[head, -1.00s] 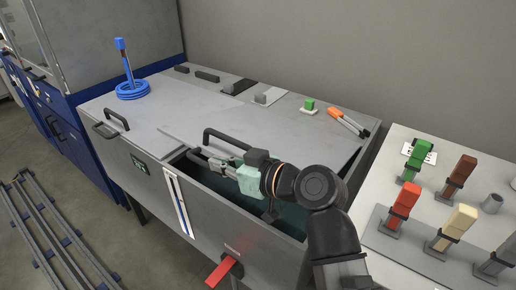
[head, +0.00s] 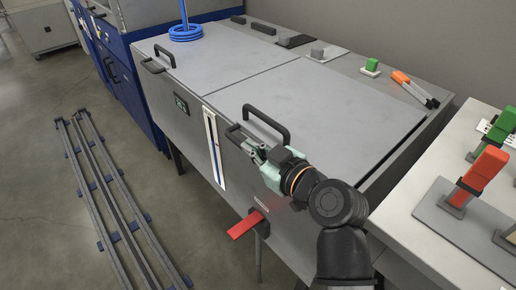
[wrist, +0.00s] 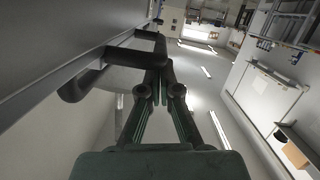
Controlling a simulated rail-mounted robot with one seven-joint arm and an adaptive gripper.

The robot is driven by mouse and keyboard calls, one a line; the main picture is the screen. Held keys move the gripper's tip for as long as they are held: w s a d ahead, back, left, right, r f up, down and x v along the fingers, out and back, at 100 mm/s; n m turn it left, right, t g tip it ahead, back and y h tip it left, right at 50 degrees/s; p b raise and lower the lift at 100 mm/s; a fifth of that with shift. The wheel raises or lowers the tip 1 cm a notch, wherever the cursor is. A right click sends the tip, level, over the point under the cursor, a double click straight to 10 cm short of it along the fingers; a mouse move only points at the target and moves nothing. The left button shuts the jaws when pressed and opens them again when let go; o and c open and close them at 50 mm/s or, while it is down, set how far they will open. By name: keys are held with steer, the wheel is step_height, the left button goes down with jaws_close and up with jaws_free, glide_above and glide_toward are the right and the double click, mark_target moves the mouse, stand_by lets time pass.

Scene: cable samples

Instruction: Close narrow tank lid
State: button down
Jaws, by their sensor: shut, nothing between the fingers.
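The tank lid (head: 330,92) is a flat grey panel on the right part of the grey tank (head: 190,112). It lies level or nearly so, with no opening visible along the front; a thin dark gap shows at its right edge. Its black bar handle (head: 268,118) stands near the front left corner. My gripper (head: 242,138) is shut and empty at the tank's front edge, just in front of and below the handle. In the wrist view its fingers (wrist: 160,88) are together beside a dark handle (wrist: 85,85); contact is unclear.
A second lid (head: 215,50) with its own handle lies to the left, with a blue cable coil (head: 186,33). A red lever (head: 246,224) sticks out below my gripper. A bench (head: 430,215) with coloured samples stands at the right. Rails (head: 115,210) lie on the floor.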

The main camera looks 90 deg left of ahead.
steer(key=shift+d+f, duration=0.3)
steer(key=shift+f, duration=0.5)
steer(key=w+d+r+b, duration=0.2)
steer(key=w+d+r, duration=0.3)
steer(key=d+r, duration=0.2)
steer(key=shift+d+r, duration=0.4)
steer(key=shift+r, duration=0.05)
